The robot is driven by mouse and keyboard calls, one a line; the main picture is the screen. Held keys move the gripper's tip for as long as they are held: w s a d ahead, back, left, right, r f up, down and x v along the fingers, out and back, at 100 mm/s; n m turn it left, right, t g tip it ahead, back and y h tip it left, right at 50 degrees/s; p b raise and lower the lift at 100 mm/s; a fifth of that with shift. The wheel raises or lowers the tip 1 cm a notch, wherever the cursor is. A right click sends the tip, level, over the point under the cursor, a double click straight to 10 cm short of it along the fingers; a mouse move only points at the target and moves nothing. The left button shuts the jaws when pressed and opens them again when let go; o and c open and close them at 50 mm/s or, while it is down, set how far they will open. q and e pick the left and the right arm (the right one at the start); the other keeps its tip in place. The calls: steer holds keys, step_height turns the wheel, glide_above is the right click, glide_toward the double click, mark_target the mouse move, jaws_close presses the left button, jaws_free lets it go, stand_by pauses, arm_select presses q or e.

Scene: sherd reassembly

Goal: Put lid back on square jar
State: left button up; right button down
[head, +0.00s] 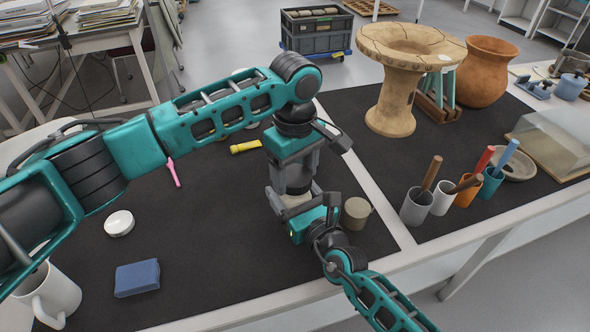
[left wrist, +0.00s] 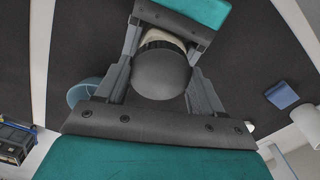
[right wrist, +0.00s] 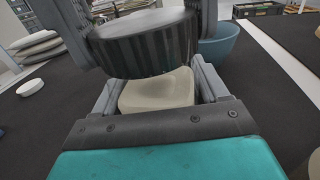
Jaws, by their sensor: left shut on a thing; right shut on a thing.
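A dark grey round lid with a ribbed side (right wrist: 145,45) is held in my left gripper (head: 296,176); its flat top (left wrist: 162,73) faces the left wrist camera. The beige square jar (right wrist: 157,92) is between the fingers of my right gripper (head: 292,208), directly below the lid. A pale part of the jar also shows in the left wrist view (left wrist: 166,38). The lid covers the jar's mouth from view, and I cannot tell whether the lid touches the jar. In the head view, my arms and grippers hide most of both.
A small round container (head: 356,213) stands just right of my grippers. A blue bowl (right wrist: 218,45) is close behind them. A blue block (head: 137,278), white round dish (head: 119,223) and white mug (head: 50,294) are left. Pots with tools (head: 416,207) are right. The front-left mat has free room.

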arm_select(q)
steer(key=c, duration=0.4)
steer(key=m, duration=0.5)
steer(key=shift+m, duration=0.4)
steer(key=m, duration=0.3)
steer(key=shift+m, duration=0.3)
steer(key=m, duration=0.3)
steer(key=shift+m, duration=0.4)
steer(key=m, duration=1)
steer(key=shift+m, duration=0.4)
steer(key=m, duration=0.3)
steer(key=shift+f+m, duration=0.1)
steer(key=shift+m, duration=0.2)
steer(key=o, duration=1.2)
steer(key=shift+c, duration=0.2)
